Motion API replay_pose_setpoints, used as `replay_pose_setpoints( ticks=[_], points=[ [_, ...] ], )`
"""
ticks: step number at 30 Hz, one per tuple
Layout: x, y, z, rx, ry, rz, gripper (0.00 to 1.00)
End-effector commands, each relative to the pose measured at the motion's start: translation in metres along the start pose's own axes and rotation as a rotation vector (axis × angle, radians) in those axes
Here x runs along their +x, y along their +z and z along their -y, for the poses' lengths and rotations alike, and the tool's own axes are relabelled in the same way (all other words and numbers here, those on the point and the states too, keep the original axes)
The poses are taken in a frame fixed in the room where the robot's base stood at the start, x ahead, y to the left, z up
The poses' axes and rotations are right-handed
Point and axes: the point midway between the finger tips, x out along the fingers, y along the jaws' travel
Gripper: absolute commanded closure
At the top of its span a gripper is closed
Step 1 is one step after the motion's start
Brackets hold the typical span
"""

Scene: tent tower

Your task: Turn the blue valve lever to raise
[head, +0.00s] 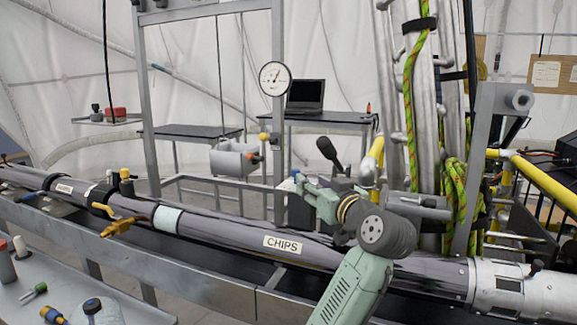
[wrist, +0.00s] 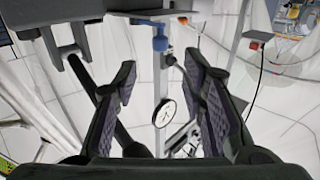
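A blue fitting (wrist: 160,40), which may be the valve lever, shows in the wrist view at the top centre, beyond the fingertips. My gripper (wrist: 160,68) is open in the wrist view. Its two dark padded fingers stand wide apart with nothing between them, and the blue fitting appears apart from them. In the head view my pale green arm reaches over the pipe, and the gripper is hard to make out.
The long pipe (head: 222,226), labelled CHIPS, crosses the front. A round white gauge (head: 274,78) hangs on a metal frame behind it; the gauge also shows in the wrist view (wrist: 165,112). Vertical tubes with a green rope (head: 409,90) stand at right. A tool-covered bench (head: 125,312) is front left.

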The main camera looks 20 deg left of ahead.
Motion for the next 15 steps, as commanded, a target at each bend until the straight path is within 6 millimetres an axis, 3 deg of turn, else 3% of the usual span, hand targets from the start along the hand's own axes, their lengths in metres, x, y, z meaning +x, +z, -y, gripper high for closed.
replay_pose_setpoints(
  ticks=[5, 15],
  points=[
    [0.022, -0.002, 0.002, 0.002, -0.005, 0.004, 0.62],
    [0.084, -0.003, 0.002, 0.002, -0.003, 0.002, 0.62]
  ],
)
